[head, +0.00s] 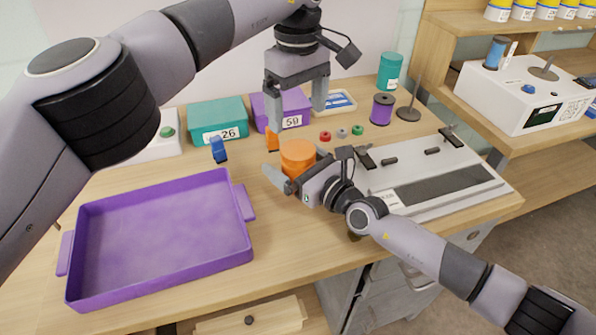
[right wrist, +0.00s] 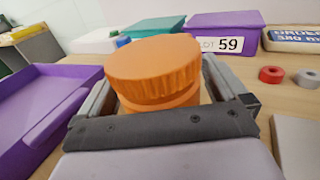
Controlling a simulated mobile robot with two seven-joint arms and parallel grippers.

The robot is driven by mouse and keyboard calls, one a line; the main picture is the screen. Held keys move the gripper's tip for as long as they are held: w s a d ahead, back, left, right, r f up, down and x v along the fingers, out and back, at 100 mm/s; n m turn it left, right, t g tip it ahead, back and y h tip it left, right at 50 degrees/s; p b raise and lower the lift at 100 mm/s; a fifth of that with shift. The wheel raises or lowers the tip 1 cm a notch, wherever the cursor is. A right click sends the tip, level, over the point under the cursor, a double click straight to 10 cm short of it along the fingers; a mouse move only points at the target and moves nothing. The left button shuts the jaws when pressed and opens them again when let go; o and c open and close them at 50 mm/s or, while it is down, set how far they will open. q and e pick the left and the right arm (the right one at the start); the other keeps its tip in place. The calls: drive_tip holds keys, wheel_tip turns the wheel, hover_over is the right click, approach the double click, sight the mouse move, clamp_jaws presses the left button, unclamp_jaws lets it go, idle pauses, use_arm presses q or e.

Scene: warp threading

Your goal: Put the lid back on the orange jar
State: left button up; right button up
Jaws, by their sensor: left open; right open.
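The orange jar (head: 298,163) stands on the table between the fingers of my right gripper (head: 294,168). In the right wrist view, a wide orange lid (right wrist: 155,60) with a ridged rim sits on top of the narrower jar body (right wrist: 160,100). Whether it is fully seated I cannot tell. My right gripper is open, with one finger on each side of the jar; any contact is unclear. My left gripper (head: 296,112) is open and empty above and slightly behind the jar, fingers pointing down. The jar's lower part is hidden by my right gripper.
An empty purple tray (head: 160,240) lies at left. A teal box (head: 217,120) and a purple box (head: 291,108) stand behind. Small blue (head: 218,150) and orange (head: 272,139) pieces stand near the jar. A grey-white device (head: 435,182) lies at right, close to my right arm.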

clamp_jaws()
use_arm(q)
drive_tip(key=n, duration=1.4)
drive_tip(key=shift+n, duration=0.4)
drive_tip(key=n, duration=0.4)
drive_tip(key=shift+n, duration=0.3)
drive_tip(key=n, duration=1)
drive_tip(key=shift+n, duration=0.3)
drive_tip(key=n, duration=0.6)
